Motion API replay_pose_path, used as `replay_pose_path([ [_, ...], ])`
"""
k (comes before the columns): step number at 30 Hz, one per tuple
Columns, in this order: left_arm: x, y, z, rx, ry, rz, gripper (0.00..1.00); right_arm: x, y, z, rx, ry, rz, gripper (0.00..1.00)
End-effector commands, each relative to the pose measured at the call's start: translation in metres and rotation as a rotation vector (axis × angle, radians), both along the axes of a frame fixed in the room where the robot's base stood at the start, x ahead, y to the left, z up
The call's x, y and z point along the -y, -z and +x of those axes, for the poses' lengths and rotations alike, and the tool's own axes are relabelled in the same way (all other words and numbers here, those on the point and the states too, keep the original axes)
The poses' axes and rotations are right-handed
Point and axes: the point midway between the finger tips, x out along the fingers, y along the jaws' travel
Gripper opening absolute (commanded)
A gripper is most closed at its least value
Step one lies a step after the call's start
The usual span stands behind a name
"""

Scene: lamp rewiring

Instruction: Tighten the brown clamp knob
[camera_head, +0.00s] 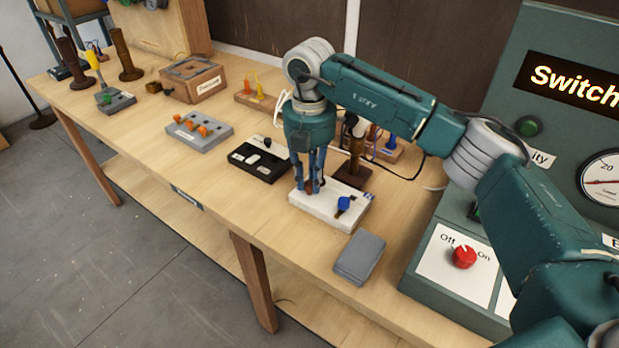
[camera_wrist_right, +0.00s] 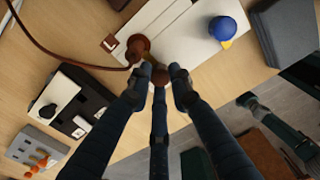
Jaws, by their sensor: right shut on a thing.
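The white clamp block (camera_head: 326,217) lies on the workbench and also shows in the right wrist view (camera_wrist_right: 180,45). My right gripper (camera_head: 309,187) points down over its left end. Its fingers are closed around the brown clamp knob (camera_wrist_right: 160,75), which is mostly hidden by them in the head view. A brown cable (camera_wrist_right: 60,50) runs to a round brown end (camera_wrist_right: 138,46) beside the knob. A blue knob (camera_head: 344,203) stands on the block's right part, clear of the fingers.
A black block (camera_head: 259,160) sits left of the white block, and a grey slab (camera_head: 360,257) lies in front of it. A teal switch panel with a red knob (camera_head: 464,257) stands at the right. A grey block with orange knobs (camera_head: 199,131) is farther left.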

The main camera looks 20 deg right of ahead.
Motion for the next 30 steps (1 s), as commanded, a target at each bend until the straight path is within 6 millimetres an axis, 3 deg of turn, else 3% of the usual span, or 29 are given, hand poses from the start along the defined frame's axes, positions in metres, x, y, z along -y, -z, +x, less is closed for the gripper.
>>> replay_pose_path([
  [18,0.0,0.0002,0.0001,0.0,0.0,0.0,0.48,0.0,-0.0024,0.0017,0.006,0.044,0.001,0.0],
  [19,0.0,0.0002,0.0002,0.0,0.0,0.0,0.48,0.0,-0.0024,0.0017,0.006,0.044,0.001,0.23],
  [21,-0.0001,0.0002,0.0002,0.0,0.0,0.0,0.48,0.0001,-0.0023,0.0016,0.006,0.043,0.001,0.37],
  [30,-0.0028,0.0003,-0.0004,0.0,0.001,0.003,0.48,0.0,-0.0016,0.0007,0.003,0.042,0.001,0.39],
])
